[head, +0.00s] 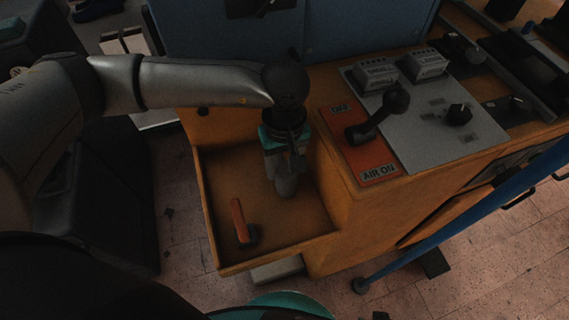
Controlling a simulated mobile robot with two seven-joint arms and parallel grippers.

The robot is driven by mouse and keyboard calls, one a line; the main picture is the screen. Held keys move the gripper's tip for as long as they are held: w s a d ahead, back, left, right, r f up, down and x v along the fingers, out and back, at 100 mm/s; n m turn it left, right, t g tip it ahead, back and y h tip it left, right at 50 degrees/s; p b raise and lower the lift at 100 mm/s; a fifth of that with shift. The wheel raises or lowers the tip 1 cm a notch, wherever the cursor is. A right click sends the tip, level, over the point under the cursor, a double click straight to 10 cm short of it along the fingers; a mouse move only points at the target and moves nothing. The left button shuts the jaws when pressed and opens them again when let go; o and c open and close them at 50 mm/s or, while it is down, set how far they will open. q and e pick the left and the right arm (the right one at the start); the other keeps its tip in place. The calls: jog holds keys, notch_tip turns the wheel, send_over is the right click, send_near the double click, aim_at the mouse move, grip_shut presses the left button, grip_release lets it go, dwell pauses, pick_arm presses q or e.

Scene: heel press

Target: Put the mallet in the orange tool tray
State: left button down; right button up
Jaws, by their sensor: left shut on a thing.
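The orange tool tray (219,238) is the open, shallow bin at the lower centre of the head view, fixed to the left side of the orange machine. My left gripper (287,165) reaches in from the left and points down over the back right part of the tray. It is shut on a grey, rounded thing that looks like the mallet (286,186). Its lower end hangs below the fingers, and the rest is hidden by the gripper. I cannot tell whether it touches the tray floor. My right gripper is not in view.
A red-handled tool (239,219) with a dark end lies at the tray's front left. A red panel (366,148) marked AIR ON carries a black lever (379,115) right of the tray. A blue bar (470,212) slants across the right side. The tray's middle floor is clear.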

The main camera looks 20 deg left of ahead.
pick_arm(q)
jog(key=shift+c, duration=1)
grip_release()
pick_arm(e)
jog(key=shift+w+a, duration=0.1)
pick_arm(q)
jog(key=shift+r, duration=0.1)
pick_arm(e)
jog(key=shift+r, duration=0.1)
pick_arm(q)
notch_tip(320, 180, up, 12)
jog(key=p, duration=0.3)
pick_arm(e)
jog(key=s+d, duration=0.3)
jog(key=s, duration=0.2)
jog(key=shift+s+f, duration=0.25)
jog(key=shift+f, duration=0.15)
